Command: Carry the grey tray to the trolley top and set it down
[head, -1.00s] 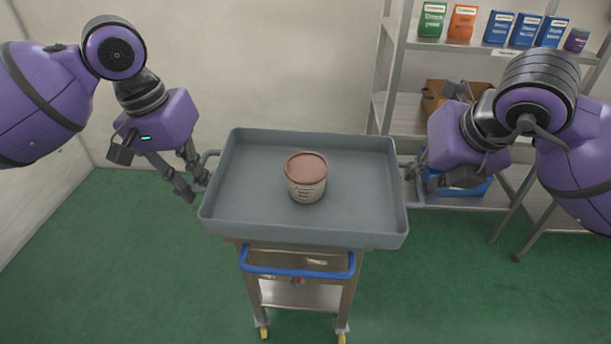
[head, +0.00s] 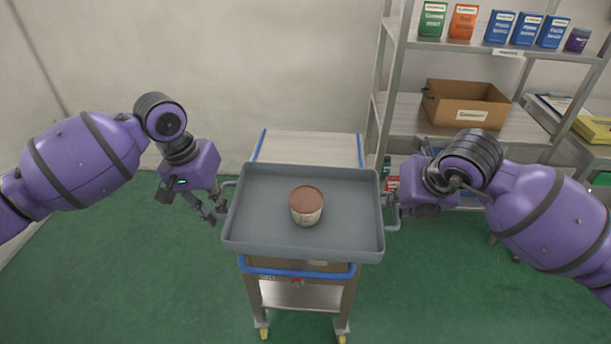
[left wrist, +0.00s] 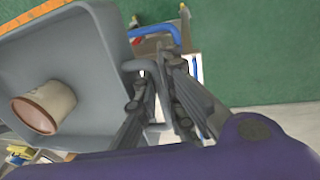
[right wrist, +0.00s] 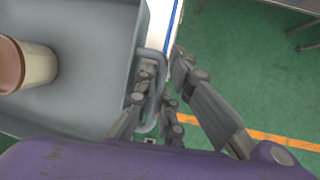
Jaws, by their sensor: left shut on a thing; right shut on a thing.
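The grey tray (head: 345,240) is held level between my two arms, in front of and over the near part of the trolley. A tub with a brown lid (head: 307,207) stands upright in it; the tub also shows in the left wrist view (left wrist: 60,98) and the right wrist view (right wrist: 38,64). My left gripper (head: 222,208) is shut on the tray's left handle (left wrist: 133,68). My right gripper (right wrist: 163,92) is shut on the right handle; in the head view its fingers are mostly hidden. The trolley top (head: 310,147) shows bare behind the tray; its near part is hidden.
The trolley has a blue push bar (head: 297,272) at the near end and a lower shelf. A metal shelf rack (head: 408,120) with boxes and a cardboard box (head: 465,103) stands close behind my right arm. Green floor is clear at left.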

